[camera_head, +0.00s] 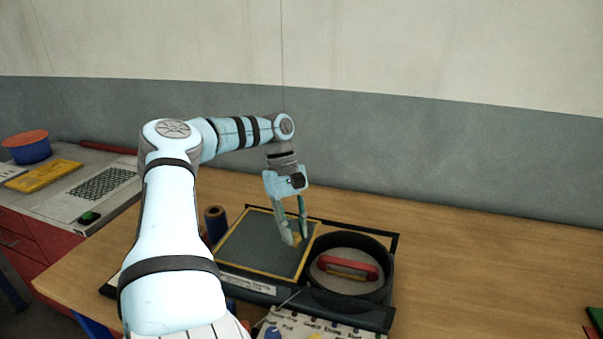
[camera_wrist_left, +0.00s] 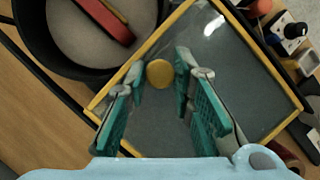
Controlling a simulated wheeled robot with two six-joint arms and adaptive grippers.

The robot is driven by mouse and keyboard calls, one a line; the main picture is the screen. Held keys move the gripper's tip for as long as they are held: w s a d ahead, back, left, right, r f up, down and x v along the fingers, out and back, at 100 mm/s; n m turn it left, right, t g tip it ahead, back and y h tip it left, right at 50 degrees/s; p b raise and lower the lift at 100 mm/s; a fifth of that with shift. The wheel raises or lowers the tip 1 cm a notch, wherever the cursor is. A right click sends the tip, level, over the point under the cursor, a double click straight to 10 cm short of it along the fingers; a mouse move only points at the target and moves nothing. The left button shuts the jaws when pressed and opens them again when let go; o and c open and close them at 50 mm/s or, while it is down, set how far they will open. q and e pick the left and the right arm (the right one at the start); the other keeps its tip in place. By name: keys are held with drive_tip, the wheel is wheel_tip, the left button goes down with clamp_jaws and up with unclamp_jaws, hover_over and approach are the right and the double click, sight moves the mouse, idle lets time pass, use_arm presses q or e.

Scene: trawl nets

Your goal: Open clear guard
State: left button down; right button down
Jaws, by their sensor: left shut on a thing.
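The clear guard (camera_head: 255,244) is a see-through panel with a yellow frame, lying flat over the left part of a black unit on the table. In the left wrist view the guard (camera_wrist_left: 235,75) fills the middle and right, with a round yellow knob (camera_wrist_left: 159,74) near one edge. My left gripper (camera_head: 297,240) reaches down to the guard's right side. In the wrist view its teal-padded fingers (camera_wrist_left: 160,75) stand on both sides of the knob, shut on it. In the head view the fingers hide most of the knob. My right gripper is not in view.
Right of the guard is a round black bowl (camera_head: 350,287) holding a red-handled piece (camera_head: 348,268). A dark spool (camera_head: 215,222) stands behind the guard's left corner. A panel with knobs (camera_head: 300,328) is in front. The table at the right (camera_head: 480,270) is mostly clear.

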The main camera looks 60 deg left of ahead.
use_arm(q)
drive_tip(key=shift+f, duration=0.1)
drive_tip(key=c, duration=1.4)
unclamp_jaws()
drive_tip(key=shift+a, duration=0.15)
drive_tip(key=shift+o, duration=0.2)
drive_tip(key=v, duration=1.2)
